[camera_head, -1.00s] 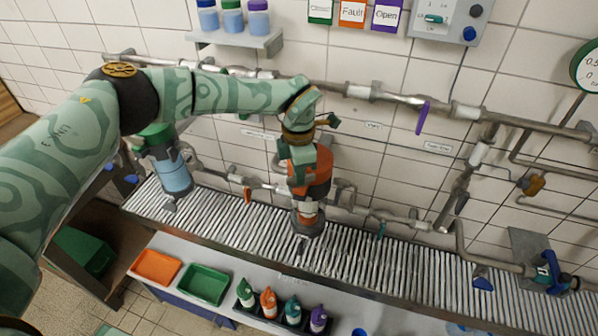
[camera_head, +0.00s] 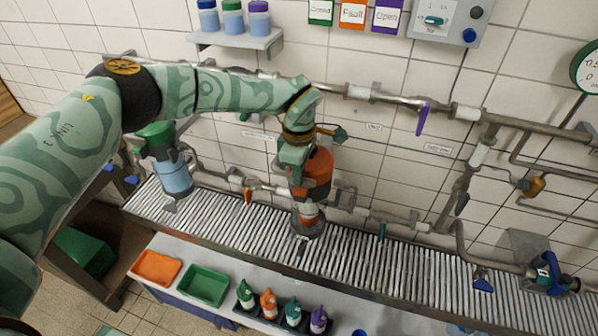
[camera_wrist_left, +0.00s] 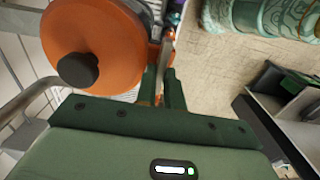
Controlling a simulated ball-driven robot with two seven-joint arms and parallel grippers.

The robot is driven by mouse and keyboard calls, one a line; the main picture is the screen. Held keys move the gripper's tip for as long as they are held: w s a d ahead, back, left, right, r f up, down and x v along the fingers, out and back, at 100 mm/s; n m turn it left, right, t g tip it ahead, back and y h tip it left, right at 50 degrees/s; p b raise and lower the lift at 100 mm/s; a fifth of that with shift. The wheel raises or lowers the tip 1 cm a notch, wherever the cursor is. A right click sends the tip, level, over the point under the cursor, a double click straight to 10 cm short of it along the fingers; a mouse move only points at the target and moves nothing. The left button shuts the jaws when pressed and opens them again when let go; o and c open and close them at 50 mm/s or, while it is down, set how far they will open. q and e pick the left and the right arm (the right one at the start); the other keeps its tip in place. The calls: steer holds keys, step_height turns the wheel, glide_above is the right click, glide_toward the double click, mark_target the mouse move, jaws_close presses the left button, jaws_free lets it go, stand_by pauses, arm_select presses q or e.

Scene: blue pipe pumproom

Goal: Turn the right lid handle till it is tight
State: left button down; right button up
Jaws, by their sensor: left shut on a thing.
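The right canister has an orange lid (camera_head: 320,170), seen in the head view on the slatted counter below the wall pipes. In the left wrist view the orange lid (camera_wrist_left: 95,42) shows from above with a dark round knob (camera_wrist_left: 78,70). My left gripper (camera_head: 292,178) is at the lid's left side, pointing down. In the left wrist view its two dark green fingers (camera_wrist_left: 162,84) are shut on the lid handle (camera_wrist_left: 166,48), a narrow bar at the lid's edge. The fingers hide part of the handle. My right gripper is not in view.
A second canister with a green lid (camera_head: 154,137) and blue body stands at the left. Pipes with a purple lever (camera_head: 423,118) run along the wall behind. Orange (camera_head: 156,268) and green (camera_head: 204,286) trays and several bottles are on the lower shelf.

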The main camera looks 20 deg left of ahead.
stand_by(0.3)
arm_select(q)
steer(key=c, duration=1.8)
jaws_free()
step_height(320, 180, up, 16)
steer(key=shift+r+b, duration=0.15)
steer(key=shift+b, duration=0.95)
